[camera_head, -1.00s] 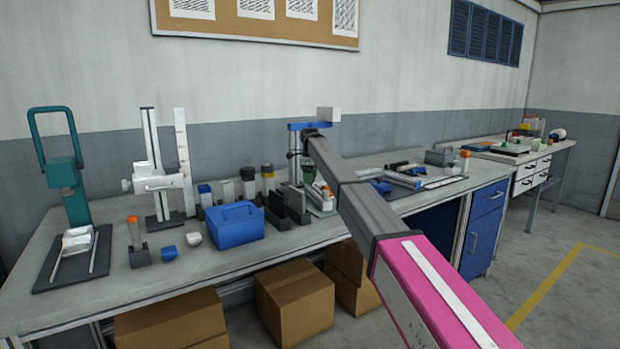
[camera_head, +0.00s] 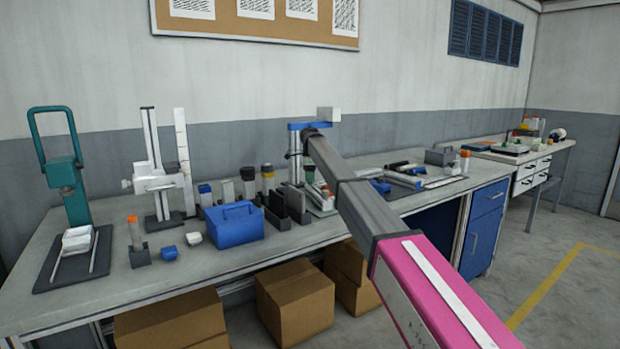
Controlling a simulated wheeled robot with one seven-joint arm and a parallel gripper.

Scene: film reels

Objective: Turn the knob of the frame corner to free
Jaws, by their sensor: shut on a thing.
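My gripper (camera_head: 298,182) points down over the bench, below the blue wrist piece (camera_head: 309,125).
Left of my gripper, dark upright holders (camera_head: 296,206) and a blue box with a handle (camera_head: 235,222) stand close by. Several small bottles, a white stand (camera_head: 160,182) and a teal press (camera_head: 66,175) are further left. Flat tools and a grey box (camera_head: 439,157) lie right.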

